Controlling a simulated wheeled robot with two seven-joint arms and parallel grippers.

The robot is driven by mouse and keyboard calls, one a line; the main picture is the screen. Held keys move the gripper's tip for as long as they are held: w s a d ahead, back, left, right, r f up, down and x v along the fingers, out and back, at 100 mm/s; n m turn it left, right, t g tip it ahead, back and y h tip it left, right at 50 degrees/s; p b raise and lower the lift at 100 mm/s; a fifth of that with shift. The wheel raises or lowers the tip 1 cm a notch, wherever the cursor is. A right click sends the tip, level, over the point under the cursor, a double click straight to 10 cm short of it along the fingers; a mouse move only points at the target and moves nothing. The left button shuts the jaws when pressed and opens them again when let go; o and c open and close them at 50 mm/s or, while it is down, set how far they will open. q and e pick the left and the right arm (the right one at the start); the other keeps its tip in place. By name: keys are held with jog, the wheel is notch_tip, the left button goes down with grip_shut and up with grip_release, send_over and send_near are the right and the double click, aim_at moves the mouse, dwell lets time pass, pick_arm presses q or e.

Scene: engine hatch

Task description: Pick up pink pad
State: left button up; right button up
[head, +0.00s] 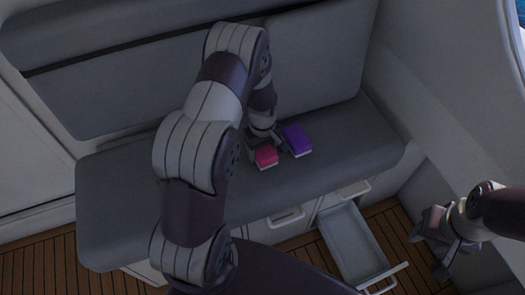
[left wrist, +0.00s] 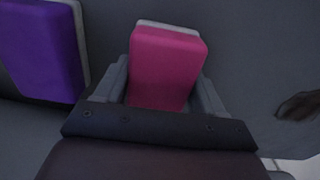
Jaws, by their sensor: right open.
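The pink pad (head: 266,156) lies on the grey bench seat, just left of a purple pad (head: 297,140). My left gripper (head: 266,142) reaches down over the seat at the pink pad. In the left wrist view the pink pad (left wrist: 166,66) is between the two fingers of my left gripper (left wrist: 163,88), with a finger on each side. I cannot tell whether the fingers press on it. The purple pad (left wrist: 42,48) is close by on the left in that view. My right gripper (head: 440,250) is open and empty at the lower right, away from the pads.
The grey bench (head: 120,190) has a padded backrest (head: 320,50) behind it. Below its front, a drawer (head: 352,245) is pulled open and looks empty. The seat left of my left arm is bare. A wooden floor (head: 60,250) lies in front.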

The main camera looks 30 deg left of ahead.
aim_at(264, 148)
pick_arm(q)
jog(key=r, duration=0.4)
jog(key=shift+w+d+r, duration=0.1)
jog(key=shift+d+r, duration=0.1)
jog(key=shift+r, duration=0.05)
jog(key=w+d+r, duration=0.1)
jog(key=d+r, duration=0.5)
jog(key=d, duration=0.5)
jog(key=shift+r+p, duration=0.25)
jog(key=shift+p, duration=0.2)
jog(key=shift+o, duration=1.1)
jog(key=shift+d, duration=0.1)
jog(key=shift+w, duration=0.1)
jog(key=shift+c, duration=0.4)
